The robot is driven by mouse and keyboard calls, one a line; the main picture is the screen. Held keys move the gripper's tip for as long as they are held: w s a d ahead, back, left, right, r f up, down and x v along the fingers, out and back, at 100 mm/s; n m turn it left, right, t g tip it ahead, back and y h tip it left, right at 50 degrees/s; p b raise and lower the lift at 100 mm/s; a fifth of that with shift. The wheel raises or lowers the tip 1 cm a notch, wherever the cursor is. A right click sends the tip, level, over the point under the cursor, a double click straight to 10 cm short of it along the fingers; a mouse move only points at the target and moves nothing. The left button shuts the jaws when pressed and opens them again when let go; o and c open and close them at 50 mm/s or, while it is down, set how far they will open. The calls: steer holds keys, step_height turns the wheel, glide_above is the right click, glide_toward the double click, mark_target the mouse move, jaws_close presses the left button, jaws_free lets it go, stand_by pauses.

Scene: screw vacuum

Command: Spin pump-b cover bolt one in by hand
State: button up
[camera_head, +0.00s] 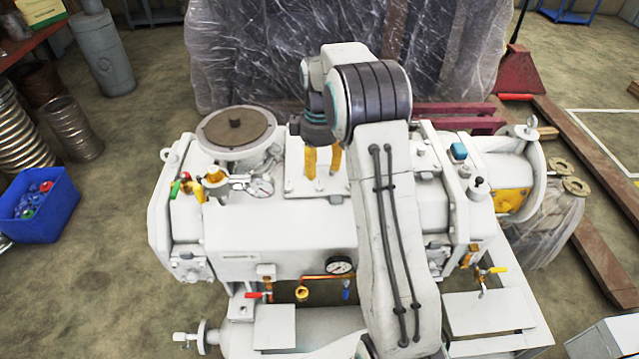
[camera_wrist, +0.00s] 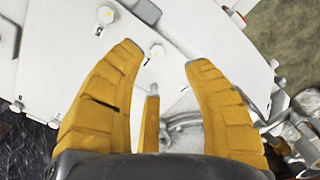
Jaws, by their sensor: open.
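The white pump (camera_head: 285,225) fills the middle of the head view. A flat, light square cover plate (camera_head: 297,171) lies on its top, with small bolt heads near its corners. My gripper (camera_head: 323,165) points down over this plate, its yellow fingers spread. In the wrist view my gripper (camera_wrist: 164,60) is open, with nothing between the fingers. Another bolt head (camera_wrist: 106,14) is at the upper left, beyond the left finger. I cannot tell which is bolt one; my arm hides part of the plate.
A round flanged port (camera_head: 236,128) stands left of the plate, with a brass valve (camera_head: 215,180) in front of it. A pressure gauge (camera_head: 340,265) is on the pump's front. A blue bin (camera_head: 40,207) sits on the floor at left. A plastic-wrapped object (camera_head: 265,50) stands behind.

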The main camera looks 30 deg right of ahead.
mark_target(320, 187)
steer(key=n, duration=0.3)
steer(key=shift+w, duration=0.25)
steer(key=shift+f+n, duration=0.2)
steer(key=shift+n, duration=0.2)
steer(key=shift+f+p, duration=0.3)
steer(key=shift+f, duration=3.15)
jaws_close()
